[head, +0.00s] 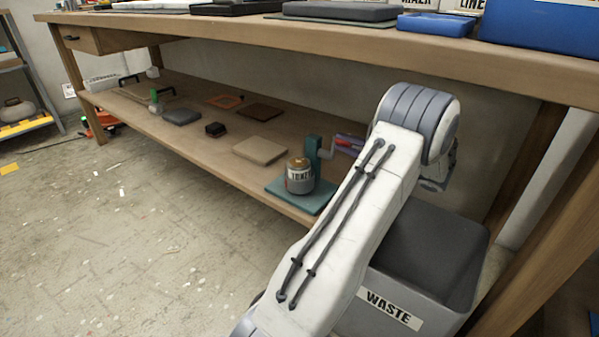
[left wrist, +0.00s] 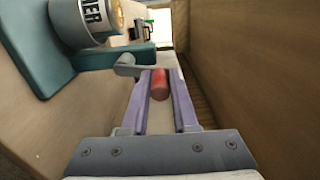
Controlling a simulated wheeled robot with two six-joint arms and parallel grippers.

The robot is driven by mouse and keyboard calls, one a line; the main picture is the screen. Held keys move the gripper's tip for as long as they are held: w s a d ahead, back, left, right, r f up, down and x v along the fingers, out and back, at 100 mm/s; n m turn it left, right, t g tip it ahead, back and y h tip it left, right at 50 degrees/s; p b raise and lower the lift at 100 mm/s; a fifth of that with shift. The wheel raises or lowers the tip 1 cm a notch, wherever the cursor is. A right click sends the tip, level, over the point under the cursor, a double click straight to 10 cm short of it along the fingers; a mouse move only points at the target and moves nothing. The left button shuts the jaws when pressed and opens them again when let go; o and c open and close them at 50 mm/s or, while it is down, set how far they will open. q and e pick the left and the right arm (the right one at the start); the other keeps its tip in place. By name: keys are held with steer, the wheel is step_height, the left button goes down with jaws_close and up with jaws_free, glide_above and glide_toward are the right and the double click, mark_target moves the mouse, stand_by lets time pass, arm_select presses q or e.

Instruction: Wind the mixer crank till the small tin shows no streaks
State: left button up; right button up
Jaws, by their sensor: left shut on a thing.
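The mixer stands on the lower shelf, with a flat teal base (head: 282,189) and a teal upright (head: 312,150). A small grey tin (head: 300,181) with a brown top and a white label sits upright on the base. The tin also shows in the left wrist view (left wrist: 72,22), tipped by the camera angle. Whether its top has streaks is too small to tell. A grey crank arm (left wrist: 126,66) leads to a red handle (left wrist: 160,84). My left gripper (head: 348,143) is shut around this handle, a purple finger on each side. My right gripper is not in view.
A grey waste bin (head: 400,290) stands under and beside my left arm. The floor at left is mostly clear.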

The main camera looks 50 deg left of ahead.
arm_select(q)
steer(key=shift+r, duration=0.1)
steer(key=shift+s+d+f+b, duration=0.15)
steer(key=shift+s, duration=0.6)
steer(key=shift+s+d+f+b, duration=0.1)
steer(key=shift+s+d+b, duration=0.05)
steer(key=shift+s, duration=0.6)
steer(key=shift+s+d+f+b, duration=0.2)
steer(key=shift+s+f+b, duration=0.7)
steer(key=shift+f, duration=0.1)
steer(key=shift+s, duration=0.15)
